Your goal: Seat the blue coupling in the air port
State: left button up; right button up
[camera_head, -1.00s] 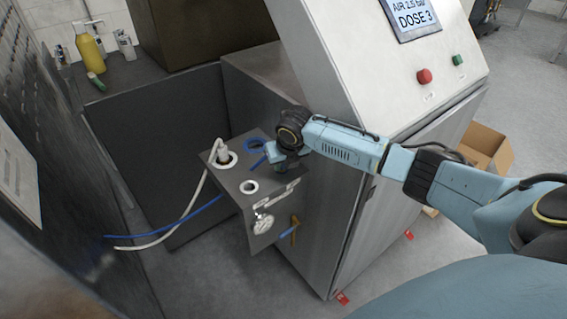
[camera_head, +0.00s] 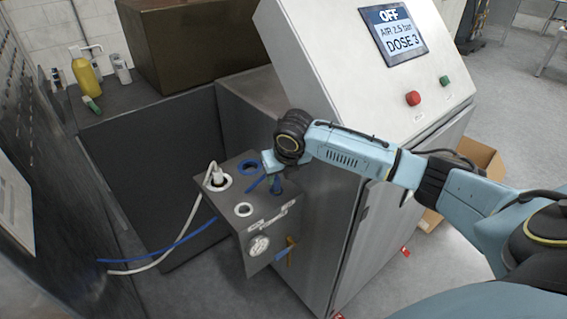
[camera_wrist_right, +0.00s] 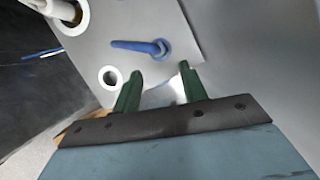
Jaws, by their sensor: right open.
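The blue coupling (camera_head: 276,185) stands at the right side of the grey port panel (camera_head: 230,232), with its thin blue arm pointing left. It also shows in the right wrist view (camera_wrist_right: 158,48). A blue-ringed port (camera_head: 248,168), seemingly the air port, looks empty and lies left of the coupling; it is out of the wrist view. My right gripper (camera_wrist_right: 160,80) is open, its green fingers apart and empty. The coupling lies ahead of the fingertips, roughly in line with the gap between them. Whether they touch it cannot be told. My left gripper is out of view.
A white plug (camera_head: 216,176) sits in the upper left port. A white-ringed port (camera_head: 243,210) is empty. A gauge (camera_head: 259,245) and brass valve (camera_head: 286,252) are on the panel's front. The control cabinet (camera_head: 300,110) rises close behind my right gripper. White and blue hoses run left.

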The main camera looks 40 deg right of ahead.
jog(key=v, duration=0.5)
jog(key=shift+r, duration=0.1)
dwell(0.3)
